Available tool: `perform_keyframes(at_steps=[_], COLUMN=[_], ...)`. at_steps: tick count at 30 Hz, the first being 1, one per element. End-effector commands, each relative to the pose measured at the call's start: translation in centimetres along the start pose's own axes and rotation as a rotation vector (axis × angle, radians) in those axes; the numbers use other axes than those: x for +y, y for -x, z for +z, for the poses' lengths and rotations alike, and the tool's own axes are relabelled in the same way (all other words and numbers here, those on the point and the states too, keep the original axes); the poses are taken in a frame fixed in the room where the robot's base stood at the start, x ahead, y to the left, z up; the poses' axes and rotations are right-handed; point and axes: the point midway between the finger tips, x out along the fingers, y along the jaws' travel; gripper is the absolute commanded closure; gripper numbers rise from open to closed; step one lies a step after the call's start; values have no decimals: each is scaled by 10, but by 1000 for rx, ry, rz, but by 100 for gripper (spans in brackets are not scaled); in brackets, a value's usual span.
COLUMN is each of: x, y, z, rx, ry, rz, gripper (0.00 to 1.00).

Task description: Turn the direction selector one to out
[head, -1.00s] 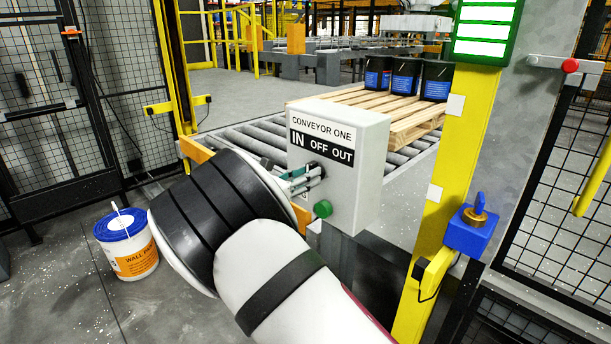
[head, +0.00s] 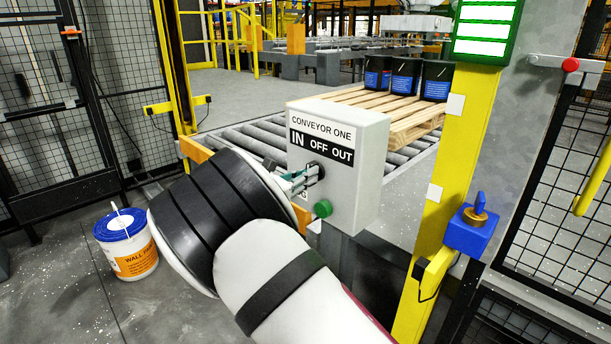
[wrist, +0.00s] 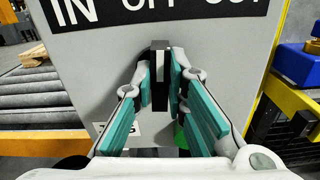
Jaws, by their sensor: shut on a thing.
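The direction selector is a black knob (wrist: 160,72) on the front of a grey box (head: 366,170) labelled CONVEYOR ONE, with IN, OFF and OUT above it. In the wrist view the knob stands upright with a pale stripe, below the OFF label. My gripper (wrist: 160,85) has its teal-padded fingers on both sides of the knob, shut on it. In the head view my gripper (head: 305,180) reaches the box from the left, and its fingers partly cover the knob. A green button (head: 323,208) is below the knob, partly hidden by a finger in the wrist view.
A roller conveyor (head: 240,142) with a wooden pallet (head: 415,125) and black pails (head: 405,76) lies behind the box. A yellow post (head: 447,170) with a blue switch box (head: 470,232) stands right. A white pail (head: 127,243) stands on the floor at left.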

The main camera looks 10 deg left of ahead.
Motion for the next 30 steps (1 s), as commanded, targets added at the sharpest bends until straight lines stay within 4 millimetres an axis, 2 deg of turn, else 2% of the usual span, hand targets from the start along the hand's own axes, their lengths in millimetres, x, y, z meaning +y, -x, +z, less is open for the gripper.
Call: perform_keyframes(at_steps=[18,30], x=[-3,-4], y=[0,0], z=[-2,-3], rx=[1,2], ry=[-485,-672], rz=[1,0], gripper=[100,100])
